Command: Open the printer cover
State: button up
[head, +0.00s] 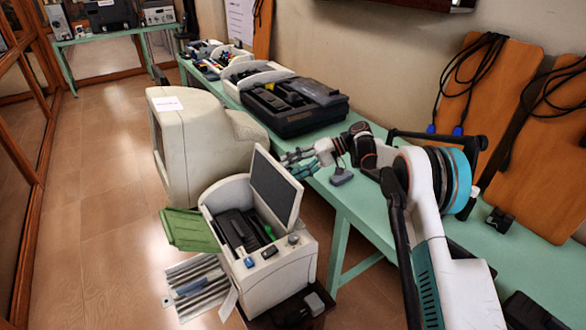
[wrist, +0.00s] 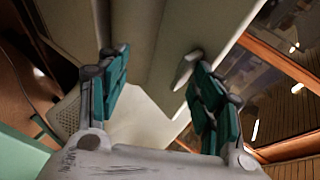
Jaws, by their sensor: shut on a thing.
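The printer (head: 275,275) is a pale boxy unit at the lower middle of the head view. Its cover (head: 276,187), a grey panel with a pale rim, stands raised and tilted up from the body. The dark inside of the printer shows below it. My gripper (head: 300,163) is at the upper right edge of the cover, partly behind it. The fingers with teal pads show in the wrist view (wrist: 160,85), set apart. They are shut on the cover, though the exact contact is hard to see.
A large beige monitor (head: 190,140) stands just behind the printer. A green tray (head: 190,230) sticks out on the printer's left. A teal table (head: 350,190) runs along the wall with a black device (head: 295,105) on it. Floor at left is clear.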

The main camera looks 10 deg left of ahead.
jog(key=v, duration=1)
jog(key=shift+d, duration=0.1)
jog(key=c, duration=0.3)
jog(key=shift+w+d+r, duration=0.15)
jog(key=shift+d+r, duration=0.25)
jog(key=shift+d, duration=0.2)
jog(key=shift+r, duration=0.1)
jog(key=s+d+r+m+t+h, duration=0.25)
jog(key=s+r, duration=0.35)
jog(key=r, duration=0.5)
jog(key=s+d+r+m+t+h, duration=0.1)
jog(key=s+d+r+h, duration=0.15)
jog(key=s, duration=0.35)
jog(key=s+d+r+m+t+h, duration=0.1)
jog(key=s+d+r+t, duration=0.1)
jog(key=s+r, duration=0.3)
jog(key=s+d+f+t+h, duration=0.1)
jog(key=s+d, duration=0.3)
jog(key=s, duration=0.5)
jog(key=s+d+f+t+h, duration=0.2)
jog(key=s+d+f+h, duration=0.1)
jog(key=s, duration=0.7)
jog(key=s+d+f+t+h, duration=0.2)
jog(key=s+d+f, duration=0.2)
jog(key=s, duration=0.6)
jog(key=shift+d+f+m+h, duration=0.25)
jog(key=shift+d+m+h, duration=0.1)
jog(key=shift+d, duration=0.2)
